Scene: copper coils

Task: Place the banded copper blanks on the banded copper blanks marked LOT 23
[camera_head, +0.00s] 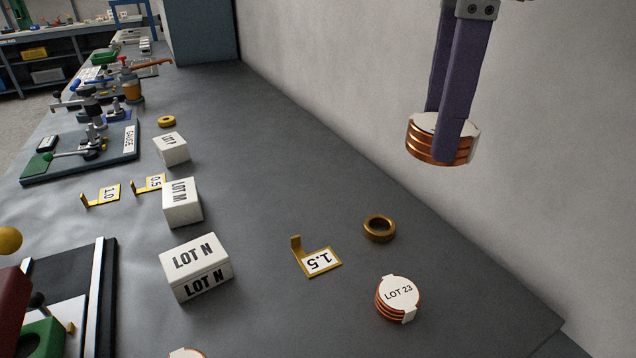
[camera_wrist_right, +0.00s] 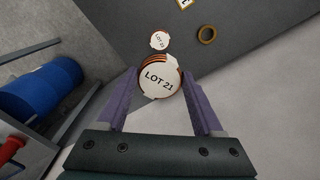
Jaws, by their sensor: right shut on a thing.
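My right gripper (camera_head: 449,140) is shut on a stack of banded copper blanks (camera_head: 424,149), held in the air above the far right of the table. In the right wrist view its white top reads LOT 21 (camera_wrist_right: 158,79), between the two purple fingers (camera_wrist_right: 160,85). The banded copper blanks marked LOT 23 (camera_head: 398,298) sit on the table near its right edge, with a white label on top. They also show in the right wrist view (camera_wrist_right: 159,40), beyond the held stack and apart from it. My left gripper is not in view.
A brass ring (camera_head: 379,228) and a yellow 1.5 marker (camera_head: 318,261) lie near the LOT 23 stack. White boxes, including LOT N (camera_head: 196,267), stand to the left. A gauge fixture (camera_head: 90,155) is farther back. A wall (camera_head: 330,90) runs along the right.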

